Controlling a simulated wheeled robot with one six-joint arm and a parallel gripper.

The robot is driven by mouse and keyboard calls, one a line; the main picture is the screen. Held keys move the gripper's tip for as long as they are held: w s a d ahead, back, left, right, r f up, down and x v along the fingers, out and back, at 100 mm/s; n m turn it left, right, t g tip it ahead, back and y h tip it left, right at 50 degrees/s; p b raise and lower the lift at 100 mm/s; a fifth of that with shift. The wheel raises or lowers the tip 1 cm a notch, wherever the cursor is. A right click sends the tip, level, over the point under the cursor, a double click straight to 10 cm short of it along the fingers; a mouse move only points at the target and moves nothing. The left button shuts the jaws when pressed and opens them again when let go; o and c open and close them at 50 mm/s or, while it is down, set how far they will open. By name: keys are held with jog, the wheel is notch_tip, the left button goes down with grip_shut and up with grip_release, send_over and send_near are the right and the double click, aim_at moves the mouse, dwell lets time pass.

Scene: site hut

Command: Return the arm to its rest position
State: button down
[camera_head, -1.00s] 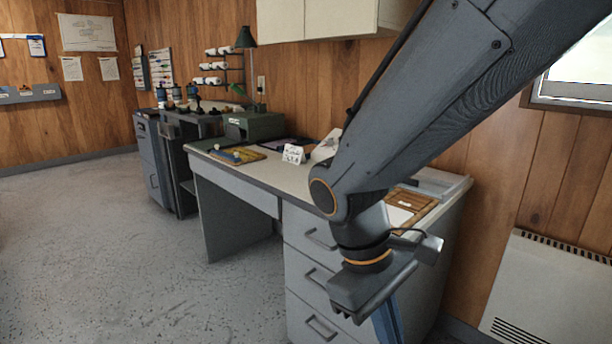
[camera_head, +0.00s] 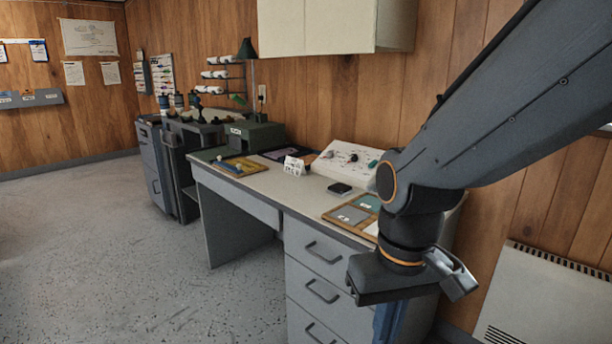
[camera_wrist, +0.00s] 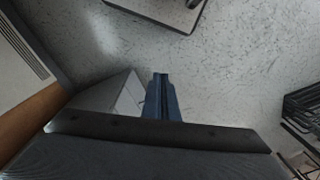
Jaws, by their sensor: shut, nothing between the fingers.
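My arm crosses the right side of the head view, coming down from the upper right to a bent wrist in front of the desk's right end. My gripper (camera_head: 387,328) points down beside the desk drawers, its blue fingers partly cut off by the lower edge. In the wrist view my gripper (camera_wrist: 160,77) has its fingers together, with nothing between them, above the speckled grey floor (camera_wrist: 220,65).
The desk (camera_head: 250,205) has drawers close beside the wrist. On it are a control panel (camera_head: 345,160), a tray (camera_head: 345,213) and a small dark device (camera_head: 340,188). A white heater (camera_head: 540,295) stands at right. Floor at left is clear.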

jog(key=d+r+m+p, duration=0.2)
jog(key=d+r+p, duration=0.5)
jog(key=p, duration=0.7)
jog(key=shift+s+d+r+m, duration=0.3)
jog(key=shift+s+d+r, duration=0.05)
jog(key=shift+r, duration=0.5)
jog(key=c, duration=2.5)
grip_release()
